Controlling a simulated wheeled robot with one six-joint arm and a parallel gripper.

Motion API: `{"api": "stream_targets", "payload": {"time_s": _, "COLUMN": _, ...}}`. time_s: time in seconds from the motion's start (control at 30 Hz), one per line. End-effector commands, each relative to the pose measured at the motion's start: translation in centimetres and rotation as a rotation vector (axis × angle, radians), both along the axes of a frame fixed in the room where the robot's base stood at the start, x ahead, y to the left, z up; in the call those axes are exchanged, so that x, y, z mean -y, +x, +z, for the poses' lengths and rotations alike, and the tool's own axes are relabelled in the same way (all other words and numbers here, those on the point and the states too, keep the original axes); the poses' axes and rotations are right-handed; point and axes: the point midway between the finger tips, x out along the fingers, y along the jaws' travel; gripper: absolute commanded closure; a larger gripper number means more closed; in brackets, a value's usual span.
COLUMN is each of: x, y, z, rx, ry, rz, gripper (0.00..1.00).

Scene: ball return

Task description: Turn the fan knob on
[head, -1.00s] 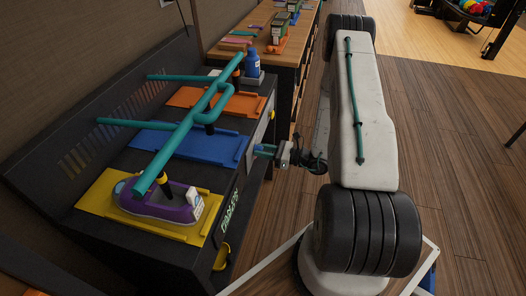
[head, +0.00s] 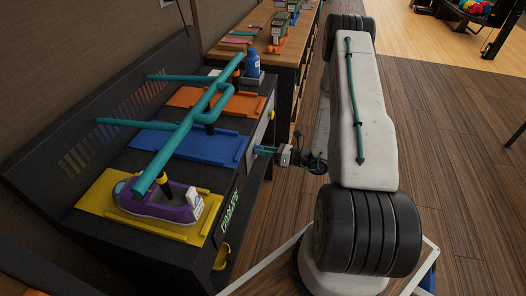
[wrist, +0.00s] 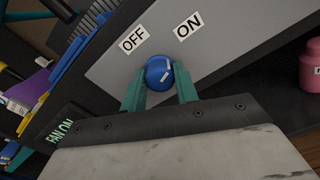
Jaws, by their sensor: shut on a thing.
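The round blue fan knob (wrist: 158,71) with a white mark sits on a grey panel (wrist: 225,45) in the wrist view. An OFF label (wrist: 132,40) and an ON label (wrist: 188,25) are above it, with ON to the right. The white mark slants on the knob's right part. My gripper (wrist: 162,82) is shut on the knob, one teal finger on each side. In the head view my gripper (head: 263,150) reaches the right side of the dark bench, and the knob is hidden there.
The dark bench carries yellow (head: 108,207), blue (head: 180,144) and orange (head: 225,100) trays under teal pipes (head: 170,155). A purple shoe (head: 165,205) sits on the yellow tray. A pink bottle (wrist: 310,65) is at the wrist view's right. Wood floor lies open to the right.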

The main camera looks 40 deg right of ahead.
Motion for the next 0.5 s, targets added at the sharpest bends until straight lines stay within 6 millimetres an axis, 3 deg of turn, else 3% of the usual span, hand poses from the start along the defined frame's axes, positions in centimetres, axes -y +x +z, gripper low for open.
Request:
{"api": "stream_targets", "payload": {"time_s": 0.1, "x": 0.0, "y": -0.08, "z": -0.06, "rx": -0.002, "ry": 0.001, "rz": 0.0, "gripper": 0.93}}
{"api": "stream_targets", "payload": {"time_s": 0.13, "x": 0.0, "y": -0.08, "z": -0.06, "rx": -0.002, "ry": 0.001, "rz": 0.0, "gripper": 0.65}}
{"api": "stream_targets", "payload": {"time_s": 0.2, "x": -0.01, "y": -0.07, "z": -0.05, "rx": -0.002, "ry": 0.001, "rz": 0.0, "gripper": 0.48}}
{"api": "stream_targets", "payload": {"time_s": 0.5, "x": 0.05, "y": -0.14, "z": -0.02, "rx": -0.001, "ry": 0.001, "rz": 0.0, "gripper": 0.48}}
